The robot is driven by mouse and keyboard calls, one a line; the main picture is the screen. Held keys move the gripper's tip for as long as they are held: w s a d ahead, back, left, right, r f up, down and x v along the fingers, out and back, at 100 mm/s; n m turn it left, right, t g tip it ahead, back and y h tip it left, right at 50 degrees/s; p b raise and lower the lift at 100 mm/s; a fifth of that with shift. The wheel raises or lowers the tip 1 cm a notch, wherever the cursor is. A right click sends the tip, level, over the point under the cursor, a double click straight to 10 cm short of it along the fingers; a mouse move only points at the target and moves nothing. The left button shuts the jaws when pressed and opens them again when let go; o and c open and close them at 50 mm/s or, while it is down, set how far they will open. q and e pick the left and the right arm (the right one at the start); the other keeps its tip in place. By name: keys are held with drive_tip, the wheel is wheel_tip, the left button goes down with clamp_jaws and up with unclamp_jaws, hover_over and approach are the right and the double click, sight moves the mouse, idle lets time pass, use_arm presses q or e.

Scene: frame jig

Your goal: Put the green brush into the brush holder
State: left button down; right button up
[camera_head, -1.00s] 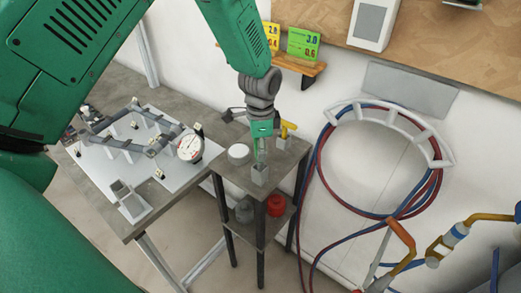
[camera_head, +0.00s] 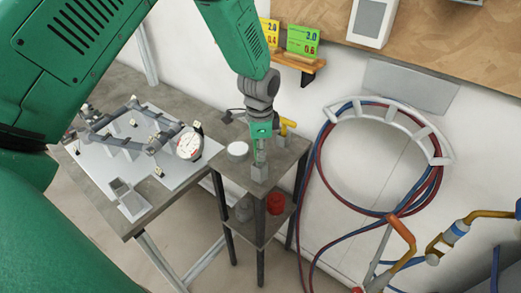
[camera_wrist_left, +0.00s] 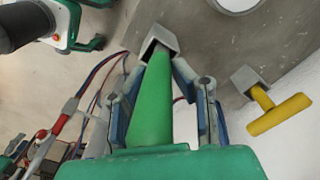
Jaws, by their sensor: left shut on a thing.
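My left gripper (camera_head: 260,152) points down over the small side table, directly above a grey square brush holder (camera_head: 259,173). In the left wrist view the green brush (camera_wrist_left: 152,105) lies between the two fingers, and the gripper is shut on it. The brush's far end meets the opening of the grey holder (camera_wrist_left: 157,40); how deep it reaches inside I cannot tell. In the head view the gripper mostly hides the brush. My right gripper is not in view.
A yellow brush (camera_head: 287,123) stands in a second holder behind, also seen at right in the wrist view (camera_wrist_left: 280,115). A round white-topped item (camera_head: 238,150) is left of the gripper.

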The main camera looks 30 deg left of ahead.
use_arm(q)
drive_tip(key=shift+f, duration=0.1)
idle(0.3)
drive_tip(key=c, duration=1.3)
unclamp_jaws()
drive_tip(key=shift+o, duration=0.2)
drive_tip(key=shift+r, duration=0.2)
wheel_tip(320, 180, up, 11)
drive_tip(key=shift+w+r, duration=0.1)
drive_tip(key=shift+r, duration=0.1)
